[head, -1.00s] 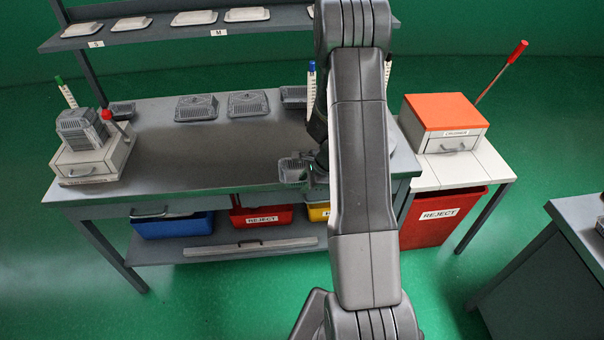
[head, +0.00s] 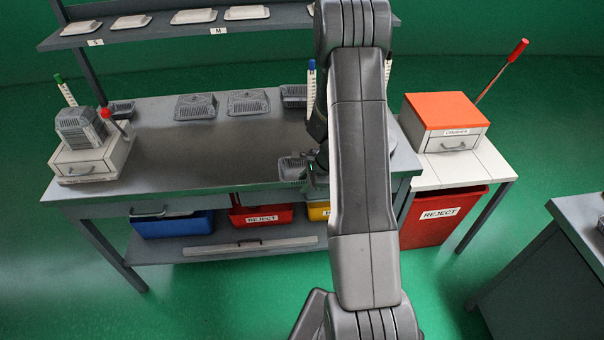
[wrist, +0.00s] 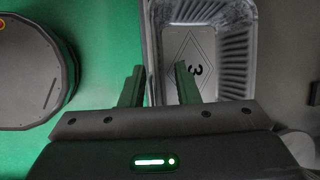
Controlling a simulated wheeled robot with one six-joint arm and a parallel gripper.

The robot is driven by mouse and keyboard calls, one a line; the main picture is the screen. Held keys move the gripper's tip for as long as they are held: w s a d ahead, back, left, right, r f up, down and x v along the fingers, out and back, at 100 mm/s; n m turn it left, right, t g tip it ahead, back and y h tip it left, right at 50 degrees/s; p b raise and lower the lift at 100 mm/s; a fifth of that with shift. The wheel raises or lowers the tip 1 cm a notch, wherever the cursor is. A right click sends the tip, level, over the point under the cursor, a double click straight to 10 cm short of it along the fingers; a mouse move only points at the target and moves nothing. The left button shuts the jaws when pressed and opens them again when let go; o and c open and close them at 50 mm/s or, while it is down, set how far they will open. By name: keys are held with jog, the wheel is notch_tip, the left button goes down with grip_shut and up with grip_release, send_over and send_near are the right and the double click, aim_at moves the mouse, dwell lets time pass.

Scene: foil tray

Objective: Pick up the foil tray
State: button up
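The foil tray (head: 291,169) is a grey, ribbed, open tray at the front of the bench, just left of my arm in the head view. In the wrist view the foil tray (wrist: 232,55) lies upper right, with a diamond and a "3" mark on its floor. My gripper (wrist: 161,68) straddles the tray's left wall: one finger is outside it, the other over the inside. A gap shows between the fingertips, wider than the wall. In the head view my arm hides much of the gripper. I cannot tell whether the tray touches the bench.
More grey trays (head: 196,107) lie along the back of the bench (head: 200,155). A stack of trays (head: 80,127) stands on a drawer box at left. An orange-topped crusher (head: 443,112) is on the right table. The middle of the bench is clear.

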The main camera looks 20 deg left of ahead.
grip_shut()
jog(key=shift+r, duration=0.1)
